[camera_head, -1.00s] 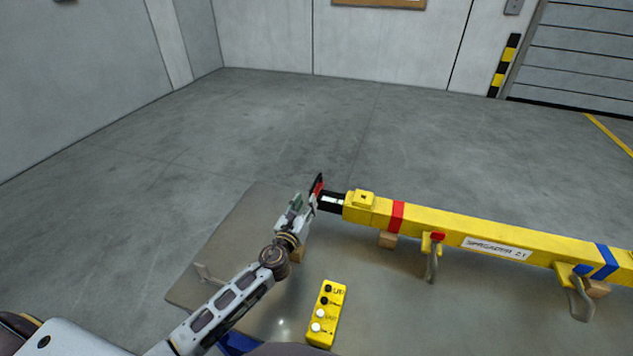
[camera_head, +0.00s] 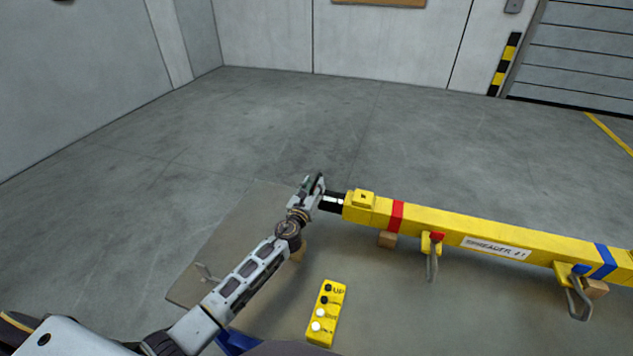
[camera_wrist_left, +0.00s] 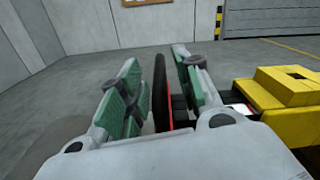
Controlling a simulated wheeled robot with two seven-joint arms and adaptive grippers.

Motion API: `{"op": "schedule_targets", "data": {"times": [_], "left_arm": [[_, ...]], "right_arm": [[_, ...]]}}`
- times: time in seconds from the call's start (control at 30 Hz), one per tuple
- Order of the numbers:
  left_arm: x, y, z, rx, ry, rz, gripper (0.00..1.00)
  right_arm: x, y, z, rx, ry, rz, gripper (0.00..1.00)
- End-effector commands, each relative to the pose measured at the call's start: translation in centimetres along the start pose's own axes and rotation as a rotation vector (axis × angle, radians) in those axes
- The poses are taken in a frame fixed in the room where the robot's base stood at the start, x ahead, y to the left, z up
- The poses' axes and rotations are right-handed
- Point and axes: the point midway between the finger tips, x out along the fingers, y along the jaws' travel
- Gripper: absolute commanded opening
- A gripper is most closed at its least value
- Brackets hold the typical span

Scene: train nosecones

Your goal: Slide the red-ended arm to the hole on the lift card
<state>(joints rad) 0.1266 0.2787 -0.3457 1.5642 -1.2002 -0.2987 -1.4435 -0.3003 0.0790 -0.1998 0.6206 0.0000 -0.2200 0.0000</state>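The yellow spreader beam (camera_head: 440,222) lies across the right side, with a red band near its left end. A black inner arm (camera_head: 333,202) sticks out of that end. Its end plate shows edge-on in the left wrist view (camera_wrist_left: 160,90), dark with a little red low down. My left gripper (camera_head: 314,184) is at this plate. Its green-padded fingers (camera_wrist_left: 160,95) stand apart on either side of the plate, with a clear gap on the left. A yellow card or box (camera_head: 327,313) with black and white dots lies in front; its small text is mostly unreadable. My right gripper is out of view.
Wooden blocks (camera_head: 387,240) support the beam. Metal shackles hang from yellow lugs, one with a red mark (camera_head: 432,262) and one with a blue mark (camera_head: 578,298). A flat grey-brown surface lies beneath. The floor behind is clear to the walls.

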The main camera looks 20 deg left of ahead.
Motion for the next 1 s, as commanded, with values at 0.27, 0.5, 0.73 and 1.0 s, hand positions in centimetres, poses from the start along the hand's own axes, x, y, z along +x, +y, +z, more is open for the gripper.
{"op": "schedule_targets", "data": {"times": [0.27, 0.5, 0.73, 1.0], "left_arm": [[2.2, 0.0, 0.0, 0.000, -0.001, 0.001, 0.34], [3.0, -0.1, 0.0, 0.000, -0.001, 0.000, 0.34], [3.0, 0.0, 0.0, 0.000, 0.000, 0.000, 0.34], [3.0, 0.0, 0.0, 0.000, 0.000, 0.000, 0.08]], "right_arm": [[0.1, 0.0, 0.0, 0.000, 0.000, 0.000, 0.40], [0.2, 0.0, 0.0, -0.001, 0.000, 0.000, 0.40], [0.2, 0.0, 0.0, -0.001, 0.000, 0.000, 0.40], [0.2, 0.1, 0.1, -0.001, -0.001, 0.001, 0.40]]}}
